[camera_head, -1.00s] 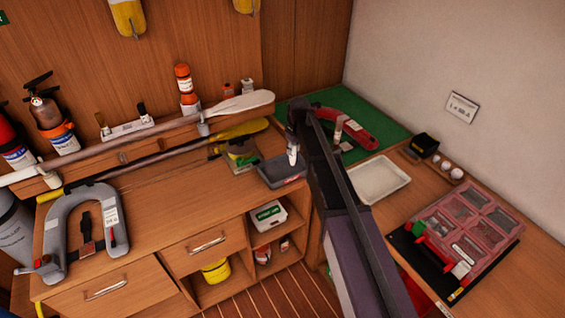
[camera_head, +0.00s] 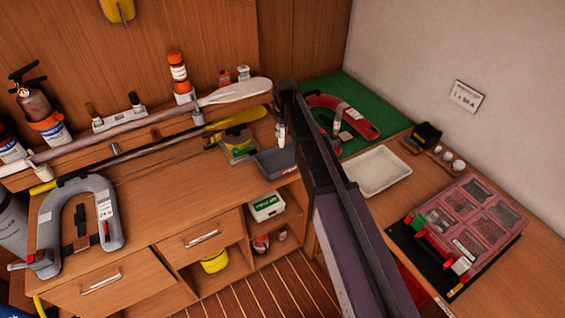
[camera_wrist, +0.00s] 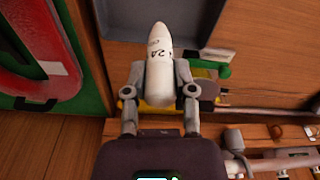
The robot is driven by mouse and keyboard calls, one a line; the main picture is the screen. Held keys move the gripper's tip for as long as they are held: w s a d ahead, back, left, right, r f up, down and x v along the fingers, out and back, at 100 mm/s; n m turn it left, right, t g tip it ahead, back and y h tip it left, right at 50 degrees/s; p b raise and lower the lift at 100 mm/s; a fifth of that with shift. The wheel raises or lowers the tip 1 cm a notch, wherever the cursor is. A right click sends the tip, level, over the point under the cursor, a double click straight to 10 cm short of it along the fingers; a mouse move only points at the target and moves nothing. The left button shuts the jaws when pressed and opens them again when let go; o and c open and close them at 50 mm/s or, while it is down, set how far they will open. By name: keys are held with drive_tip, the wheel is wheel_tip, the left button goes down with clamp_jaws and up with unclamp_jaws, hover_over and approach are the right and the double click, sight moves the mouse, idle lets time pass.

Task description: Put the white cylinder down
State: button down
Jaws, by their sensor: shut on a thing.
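The white cylinder (camera_wrist: 160,62) has a pointed tip and dark markings, and it fills the middle of the wrist view. My gripper (camera_wrist: 159,92) is shut on it, with one finger on each side. In the head view my arm hides most of the gripper, and a small pale part of the cylinder (camera_head: 281,133) shows at the arm's left edge. In that view it appears above the dark grey tray (camera_head: 272,166) on the wooden bench. I cannot tell how high it is held.
A green mat (camera_head: 395,118) with a red horseshoe-shaped float (camera_head: 366,125) lies right of my arm. A white tray (camera_head: 377,170) and a red compartment box (camera_head: 470,215) are farther right. Paddles (camera_head: 232,92) and a small green-yellow box (camera_head: 238,147) lie left of the grey tray.

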sight(282, 146)
drive_tip(key=s+f+n+b, duration=0.2)
drive_tip(key=s+n, duration=0.1)
drive_tip(key=s, duration=1.2)
drive_tip(key=shift+s+a+f+n, duration=0.3)
drive_tip(key=shift+s+a, duration=0.05)
drive_tip(key=shift+s, duration=0.05)
drive_tip(key=shift+w+b, duration=0.15)
drive_tip(key=shift+b, duration=0.15)
drive_tip(key=w, duration=0.4)
drive_tip(key=w+f+b, duration=0.1)
drive_tip(key=w, duration=0.9)
drive_tip(key=shift+w+d+f, duration=0.2)
drive_tip(key=shift+d, duration=0.15)
drive_tip(key=shift+w, duration=0.3)
drive_tip(key=shift+w+f+b, duration=0.35)
drive_tip(key=shift+f+b, duration=0.2)
drive_tip(key=shift+b, duration=0.15)
drive_tip(key=shift+f+b, duration=1.3)
drive_tip(key=shift+f, duration=0.15)
